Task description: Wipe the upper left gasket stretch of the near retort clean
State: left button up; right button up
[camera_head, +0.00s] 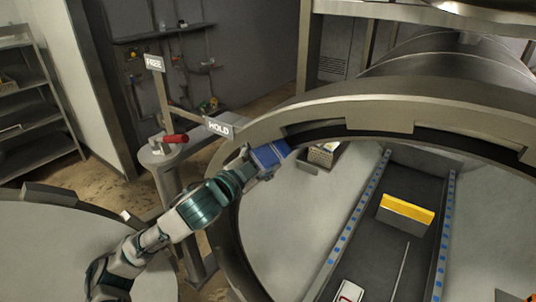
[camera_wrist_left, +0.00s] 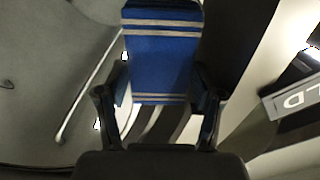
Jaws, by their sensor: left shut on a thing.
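The near retort (camera_head: 385,110) shows its large round steel mouth across the middle and right of the head view. A dark band (camera_head: 465,143) runs inside its rim between steel lugs. My left gripper (camera_head: 252,167) is at the upper left of this rim, shut on a blue pad (camera_head: 270,154). The pad lies at or very close to the rim; contact cannot be told. In the left wrist view the pad (camera_wrist_left: 160,60) has pale stripes and stands between both fingers (camera_wrist_left: 160,97). It hides the gasket stretch behind it. My right gripper is out of view.
A round steel piece (camera_head: 50,250) lies lower left. Inside the retort are blue-dotted rails (camera_head: 357,222) and a yellow-topped block (camera_head: 405,211). Shelves (camera_head: 35,105) stand far left.

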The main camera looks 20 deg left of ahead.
aim_at(257, 161)
pick_arm(q)
jog(key=shift+w+a+f+b, duration=0.8)
jog(key=shift+w+a+f, duration=0.65)
jog(key=shift+a+f, duration=2.85)
jog(key=d+r+p, duration=0.1)
jog(key=p, duration=0.1)
jog(key=s+d+r+p, duration=0.1)
jog(key=d+r+p, duration=0.2)
jog(key=p, duration=0.2)
jog(key=shift+s+d+r, duration=0.25)
jog(key=shift+d+r, duration=0.05)
jog(key=shift+d, duration=0.05)
jog(key=shift+d+r+p, duration=0.25)
jog(key=shift+p, duration=0.1)
jog(key=shift+s+d, duration=0.15)
jog(key=shift+d, duration=0.05)
jog(key=p, duration=0.1)
jog(key=d+r+p, duration=0.1)
jog(key=r+p, duration=0.1)
jog(key=shift+s+d+r, duration=0.2)
jog(key=shift+s+d, duration=0.05)
jog(key=shift+s+d+r+p, duration=0.3)
jog(key=shift+d+r+p, duration=0.5)
jog(key=shift+p, duration=0.2)
jog(key=shift+s+d+r+p, duration=0.25)
jog(key=shift+d+r+p, duration=0.5)
jog(key=shift+p, duration=0.2)
jog(key=shift+f, duration=0.1)
jog(key=shift+s, duration=0.1)
